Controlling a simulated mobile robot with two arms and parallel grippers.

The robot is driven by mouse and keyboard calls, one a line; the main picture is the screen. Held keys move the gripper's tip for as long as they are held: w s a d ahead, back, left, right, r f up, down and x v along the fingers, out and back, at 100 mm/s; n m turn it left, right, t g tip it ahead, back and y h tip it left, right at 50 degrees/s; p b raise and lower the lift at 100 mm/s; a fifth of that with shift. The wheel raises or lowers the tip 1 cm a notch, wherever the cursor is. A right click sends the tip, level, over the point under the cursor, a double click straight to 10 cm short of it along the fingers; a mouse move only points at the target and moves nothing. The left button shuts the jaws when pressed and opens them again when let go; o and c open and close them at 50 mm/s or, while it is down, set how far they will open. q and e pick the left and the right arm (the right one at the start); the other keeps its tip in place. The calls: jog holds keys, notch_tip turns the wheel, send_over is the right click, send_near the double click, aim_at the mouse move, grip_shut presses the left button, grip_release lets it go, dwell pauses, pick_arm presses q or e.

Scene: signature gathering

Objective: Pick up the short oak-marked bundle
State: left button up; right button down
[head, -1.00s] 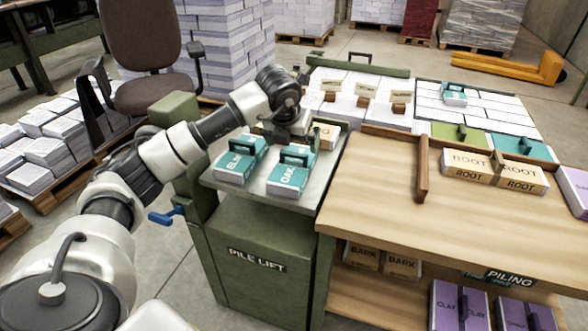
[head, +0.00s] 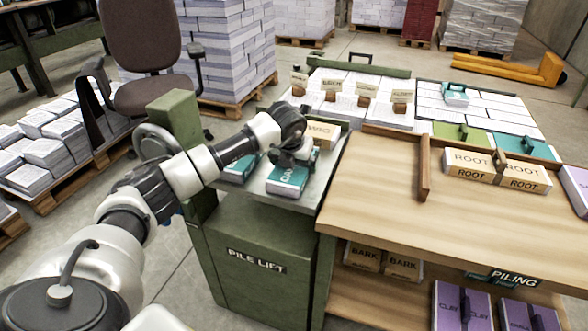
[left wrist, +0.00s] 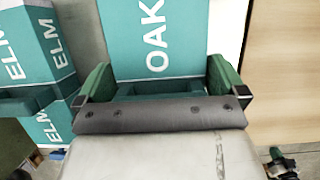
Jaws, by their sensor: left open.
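The teal oak-marked bundle (head: 287,182) lies on the pile lift's grey top, partly covered by my left gripper in the head view. My left gripper (head: 291,160) is above it. My left gripper's fingers (left wrist: 160,83) are open there, one at each side of the bundle's teal handle (left wrist: 160,89). I cannot tell whether they touch it. My right gripper is not in view.
A teal elm-marked bundle (head: 238,170) lies close on the left, mostly behind my arm; it also shows in the left wrist view (left wrist: 35,45). A tan bundle (head: 323,134) stands behind. The wooden table (head: 390,190) on the right has a raised divider (head: 423,168) and root-marked bundles (head: 485,163).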

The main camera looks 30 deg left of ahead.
pick_arm(q)
jog(key=c, duration=0.8)
